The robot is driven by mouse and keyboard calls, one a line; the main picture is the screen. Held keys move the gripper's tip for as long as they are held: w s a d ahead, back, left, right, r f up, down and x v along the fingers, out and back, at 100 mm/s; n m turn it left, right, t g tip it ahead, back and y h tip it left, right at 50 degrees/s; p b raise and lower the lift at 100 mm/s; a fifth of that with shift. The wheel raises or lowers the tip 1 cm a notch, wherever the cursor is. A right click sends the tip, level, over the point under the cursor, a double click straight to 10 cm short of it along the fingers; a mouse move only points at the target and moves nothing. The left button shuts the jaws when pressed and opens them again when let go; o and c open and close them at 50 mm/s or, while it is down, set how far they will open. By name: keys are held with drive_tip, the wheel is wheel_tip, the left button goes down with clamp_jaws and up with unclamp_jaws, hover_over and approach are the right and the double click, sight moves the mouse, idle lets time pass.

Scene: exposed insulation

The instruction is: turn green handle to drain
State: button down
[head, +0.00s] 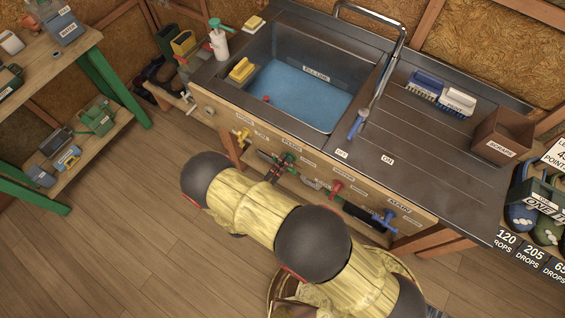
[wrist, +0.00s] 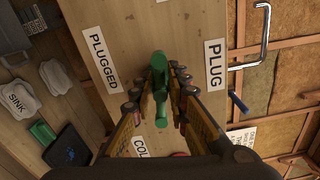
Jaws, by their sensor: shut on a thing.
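The green handle (wrist: 160,88) is between my gripper's fingers in the wrist view, on the wooden panel, with its length running up and down the picture. It lies between the signs PLUGGED (wrist: 104,61) and PLUG (wrist: 215,64). My gripper (wrist: 163,90) is shut on it, one finger on each side. In the head view my gripper (head: 284,164) is at the sink's front panel, and the handle cannot be told clearly there. The sink (head: 265,50) holds blue water (head: 300,92), with a FILL LINE label above it.
A yellow handle (head: 243,136) is left of my gripper on the front panel. A red handle (head: 335,189) and a blue handle (head: 385,219) are to the right. Brushes (head: 440,93) and a brown box (head: 502,136) stand on the counter. Wooden floor at left is clear.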

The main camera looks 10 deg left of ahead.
idle(0.4)
drive_tip(key=c, duration=2)
unclamp_jaws()
drive_tip(key=shift+f, duration=0.1)
drive_tip(key=shift+o, duration=0.8)
drive_tip(key=v, duration=1.2)
